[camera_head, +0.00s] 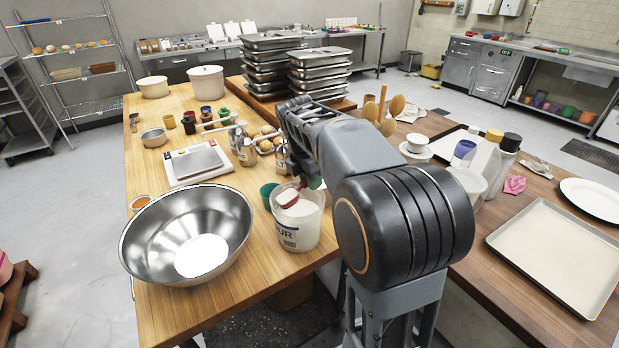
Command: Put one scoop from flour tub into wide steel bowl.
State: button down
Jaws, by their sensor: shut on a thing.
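The flour tub (299,238) is a white bucket with dark lettering, standing at the table's front edge. The wide steel bowl (150,232) stands left of it, with a bright white round patch at its bottom, flour or glare. My gripper (310,183) is above the tub's back right rim, partly hidden by my arm. It is shut on a scoop (288,199) with a red edge and white content, which is at the tub's mouth. The scoop's handle is mostly hidden, and I cannot tell whether the scoop touches the flour.
A white scale (196,162) and a small steel bowl (153,137) stand behind the wide bowl. A green cup (268,194) stands beside the tub. Steel canisters (246,152) and stacked steel trays (268,72) stand farther back. A baking tray (560,252) lies on the right table.

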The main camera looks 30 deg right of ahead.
jog(key=shift+d+r+y+p, duration=0.15)
jog(key=shift+r+y+p, duration=0.3)
jog(key=shift+r, duration=0.25)
jog(key=shift+r+y+p, duration=0.25)
jog(key=shift+r+p, duration=0.05)
jog(key=shift+p, duration=0.5)
jog(key=shift+r+y+p, duration=0.35)
jog(key=shift+y+p, duration=0.05)
jog(key=shift+p, duration=0.5)
